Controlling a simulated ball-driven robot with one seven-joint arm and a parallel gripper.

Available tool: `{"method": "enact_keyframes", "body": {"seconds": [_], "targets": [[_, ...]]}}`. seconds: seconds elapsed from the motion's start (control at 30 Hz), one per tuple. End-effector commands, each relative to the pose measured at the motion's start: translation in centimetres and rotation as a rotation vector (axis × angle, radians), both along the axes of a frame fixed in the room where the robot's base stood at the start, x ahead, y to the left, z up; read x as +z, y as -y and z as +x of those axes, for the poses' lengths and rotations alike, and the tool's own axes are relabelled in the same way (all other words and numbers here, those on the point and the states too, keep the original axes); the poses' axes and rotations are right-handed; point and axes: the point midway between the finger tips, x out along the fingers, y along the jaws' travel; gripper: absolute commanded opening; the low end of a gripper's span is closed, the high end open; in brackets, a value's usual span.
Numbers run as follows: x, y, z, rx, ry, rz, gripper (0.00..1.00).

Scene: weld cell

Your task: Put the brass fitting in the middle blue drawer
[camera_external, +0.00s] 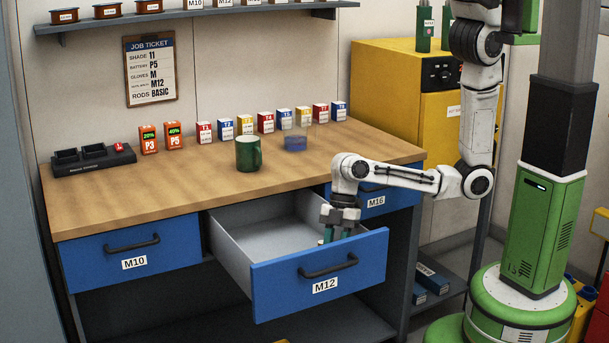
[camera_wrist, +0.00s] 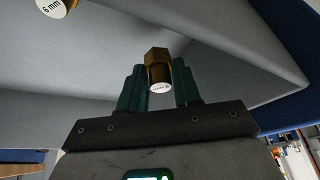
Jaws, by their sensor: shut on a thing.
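The middle blue drawer (camera_external: 318,274), labelled M12, is pulled out, with a pale grey inside. My gripper (camera_external: 331,236) points down inside its front right part, behind the drawer front. In the wrist view my gripper (camera_wrist: 158,80) is shut on the brass fitting (camera_wrist: 157,60), a hex-sided piece with a white end label too small to read. The grey drawer walls and floor surround it there. In the external view the fitting is mostly hidden by the drawer front and fingers. Whether it touches the drawer floor, I cannot tell.
A brass-coloured piece labelled 6 mm (camera_wrist: 56,6) shows at the wrist view's top left edge. Blue drawers M10 (camera_external: 131,250) and M16 (camera_external: 375,201) are shut on either side. A green mug (camera_external: 248,154) and several small boxes stand on the wooden bench top (camera_external: 150,190).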

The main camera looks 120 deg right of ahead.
Motion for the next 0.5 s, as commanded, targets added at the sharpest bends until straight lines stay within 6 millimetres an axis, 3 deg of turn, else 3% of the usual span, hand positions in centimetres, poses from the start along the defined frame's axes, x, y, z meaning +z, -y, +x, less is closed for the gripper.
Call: {"method": "enact_keyframes", "body": {"seconds": [0.13, 0.5], "targets": [[-1.1, 0.0, 0.0, 0.001, 0.002, 0.0, 0.01], [-1.5, 0.0, 0.0, 0.001, 0.002, 0.0, 0.01]]}}
